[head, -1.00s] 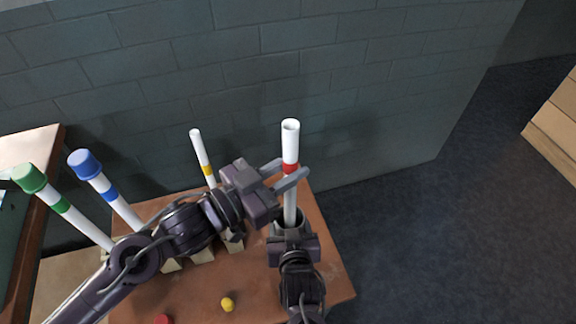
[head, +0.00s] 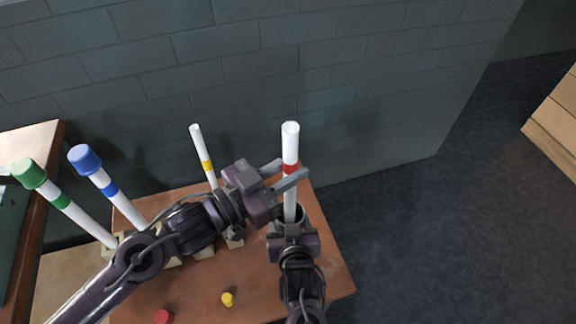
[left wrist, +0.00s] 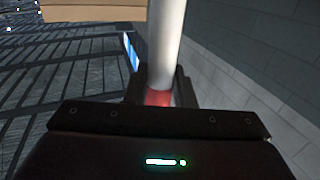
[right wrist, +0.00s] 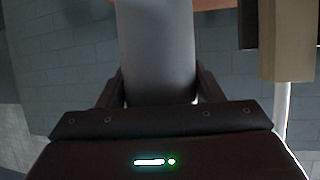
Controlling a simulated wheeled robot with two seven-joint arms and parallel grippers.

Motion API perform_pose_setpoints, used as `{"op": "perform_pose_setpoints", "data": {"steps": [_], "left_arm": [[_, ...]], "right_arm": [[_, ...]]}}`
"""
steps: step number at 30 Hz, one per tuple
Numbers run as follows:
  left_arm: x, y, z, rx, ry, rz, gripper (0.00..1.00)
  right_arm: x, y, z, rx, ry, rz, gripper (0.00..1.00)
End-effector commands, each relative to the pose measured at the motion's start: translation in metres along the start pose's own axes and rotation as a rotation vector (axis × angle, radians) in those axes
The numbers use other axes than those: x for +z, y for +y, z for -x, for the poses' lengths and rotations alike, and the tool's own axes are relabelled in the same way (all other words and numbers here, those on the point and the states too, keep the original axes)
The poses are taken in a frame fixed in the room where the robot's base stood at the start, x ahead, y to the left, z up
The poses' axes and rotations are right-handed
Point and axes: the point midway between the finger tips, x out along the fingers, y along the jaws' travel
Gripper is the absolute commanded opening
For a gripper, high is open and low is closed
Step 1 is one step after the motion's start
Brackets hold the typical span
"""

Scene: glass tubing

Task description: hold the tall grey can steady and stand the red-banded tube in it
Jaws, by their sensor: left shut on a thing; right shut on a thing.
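The white red-banded tube (head: 290,140) stands upright in the head view. My left gripper (head: 290,177) is shut on it near the red band; the band also shows between the fingers in the left wrist view (left wrist: 158,98). The tube's lower end goes down to the mouth of the tall grey can (head: 301,214); whether it touches the can's floor is hidden. My right gripper (head: 292,226) is shut on the can, which fills the space between its fingers in the right wrist view (right wrist: 158,60).
Blue-capped (head: 105,183), green-capped (head: 65,205) and yellow-banded (head: 203,150) tubes stand in pale holders at the left. A yellow cap (head: 228,299) and a red cap (head: 163,317) lie on the brown table (head: 195,296). A block wall (head: 350,90) rises behind.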

Motion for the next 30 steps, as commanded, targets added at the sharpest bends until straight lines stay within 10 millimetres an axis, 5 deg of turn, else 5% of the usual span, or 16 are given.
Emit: {"op": "perform_pose_setpoints", "data": {"steps": [11, 12, 18, 30], "left_arm": [[0.0027, 0.0001, 0.0000, 0.000, 0.001, -0.001, 0.00], [0.0027, 0.0001, 0.0000, 0.000, 0.001, -0.001, 0.25], [0.0027, 0.0000, 0.0000, 0.000, 0.001, -0.001, 0.48], [0.0034, -0.0002, 0.0015, -0.001, -0.001, 0.000, 0.48]], "right_arm": [[0.0001, 0.0000, 0.0000, 0.000, 0.000, 0.000, 0.34], [0.0001, 0.0000, 0.0000, 0.000, 0.000, 0.000, 0.34], [0.0000, 0.0000, 0.0000, 0.000, 0.000, 0.000, 0.34], [0.0001, 0.0000, 0.0000, 0.000, 0.000, 0.000, 0.34]]}}
